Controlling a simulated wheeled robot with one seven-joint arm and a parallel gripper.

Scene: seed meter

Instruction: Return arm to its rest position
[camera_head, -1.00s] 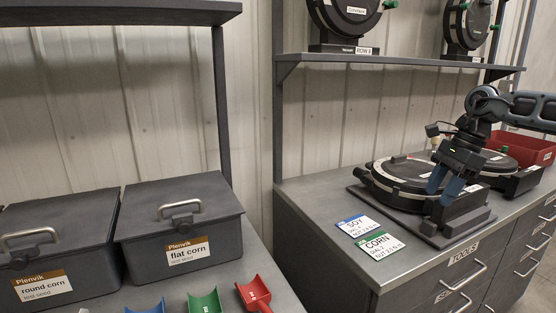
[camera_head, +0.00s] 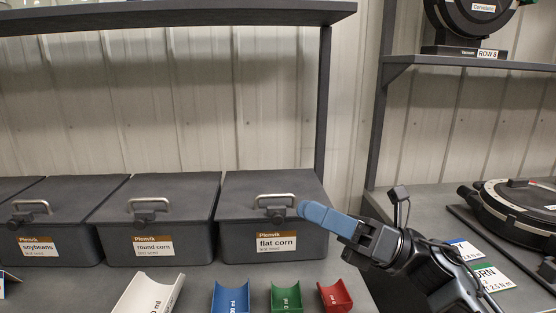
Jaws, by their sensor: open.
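My gripper (camera_head: 312,214) reaches in from the lower right in the head view, with its blue fingers pointing left. It shows in front of the right end of the flat corn box (camera_head: 270,215), near the lid handle. The fingers overlap in this view, and nothing shows between them. I cannot tell whether the fingertips touch the box. My dark arm (camera_head: 430,270) runs down to the lower right and hides part of the right bench and the cards.
Closed boxes of round corn (camera_head: 155,215) and soybeans (camera_head: 50,225) stand to the left. White (camera_head: 148,295), blue (camera_head: 230,298), green (camera_head: 286,298) and red (camera_head: 335,296) scoops lie in front. A round seed meter (camera_head: 520,210) sits on the right bench. A shelf (camera_head: 470,63) hangs above it.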

